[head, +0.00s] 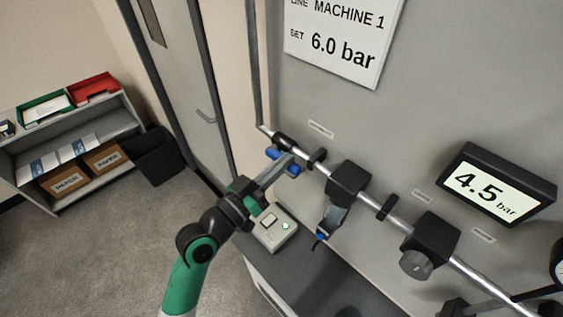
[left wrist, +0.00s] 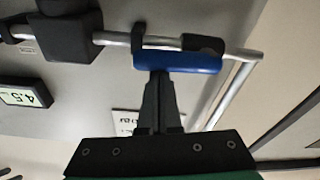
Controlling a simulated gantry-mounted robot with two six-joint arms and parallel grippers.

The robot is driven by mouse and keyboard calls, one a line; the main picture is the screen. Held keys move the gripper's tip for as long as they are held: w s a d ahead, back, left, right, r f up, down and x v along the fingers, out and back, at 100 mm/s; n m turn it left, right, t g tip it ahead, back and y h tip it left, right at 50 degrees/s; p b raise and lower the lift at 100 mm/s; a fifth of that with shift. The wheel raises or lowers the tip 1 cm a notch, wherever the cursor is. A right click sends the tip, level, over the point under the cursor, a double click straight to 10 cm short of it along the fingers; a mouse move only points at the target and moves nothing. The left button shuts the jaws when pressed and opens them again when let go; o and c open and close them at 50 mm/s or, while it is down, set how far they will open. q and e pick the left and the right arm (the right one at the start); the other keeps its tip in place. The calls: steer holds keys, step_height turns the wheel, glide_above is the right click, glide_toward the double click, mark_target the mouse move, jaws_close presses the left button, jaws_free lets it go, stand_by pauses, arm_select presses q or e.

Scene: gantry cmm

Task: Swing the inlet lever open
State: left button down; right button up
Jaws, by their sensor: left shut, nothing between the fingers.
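The inlet lever (head: 273,154) has a blue handle and sits on the metal pipe at the left end of the wall assembly. It also shows in the left wrist view (left wrist: 178,63), where the handle lies roughly parallel to the pipe. My left gripper (head: 287,164) reaches across the middle of the handle in the head view and hides part of it. In the left wrist view the closed fingertips (left wrist: 159,76) are right at the handle's lower edge. I cannot tell whether they touch it. The fingers are shut with nothing between them. My right gripper is not in view.
Along the pipe are a black filter block (head: 347,182), a regulator with a knob (head: 416,264) and a display reading 4.5 bar (head: 494,187). A sign (head: 345,45) reads 6.0 bar.

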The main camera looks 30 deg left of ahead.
arm_select(q)
steer(key=s+a+r+p, duration=0.1)
steer(key=s+a+r, duration=0.1)
steer(key=s, duration=0.7)
steer(key=shift+r, duration=0.3)
